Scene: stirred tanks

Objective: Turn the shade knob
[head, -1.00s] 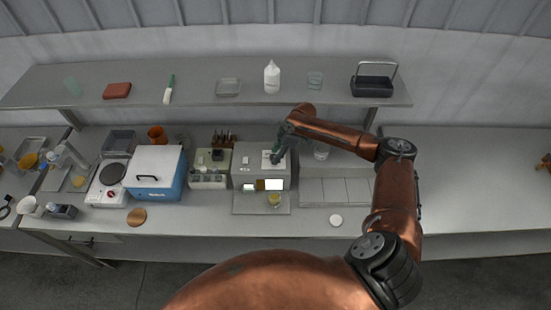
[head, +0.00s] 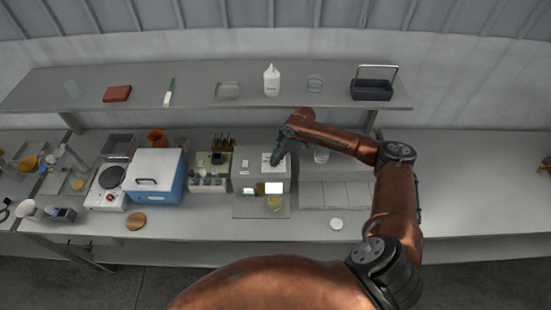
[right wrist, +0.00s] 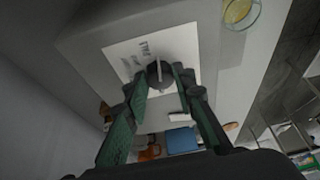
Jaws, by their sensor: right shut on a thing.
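The shade knob is a dark round knob (right wrist: 158,74) with a pale pointer line, on a white labelled plate (right wrist: 122,55) on top of a grey box-shaped device (head: 247,161). My right gripper (right wrist: 160,79) is shut on the knob, with a green-padded finger on each side of it. In the head view the right gripper (head: 276,160) reaches down onto the top of the device and hides the knob. The device has a lit white panel (head: 274,188) on its front. My left gripper is not in view.
A glass dish with yellow liquid (head: 274,203) stands in front of the device. A blue box with a white lid (head: 152,177) and a hotplate (head: 108,180) stand to the left. A shelf (head: 205,92) runs above the bench. A white disc (head: 336,224) lies at right.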

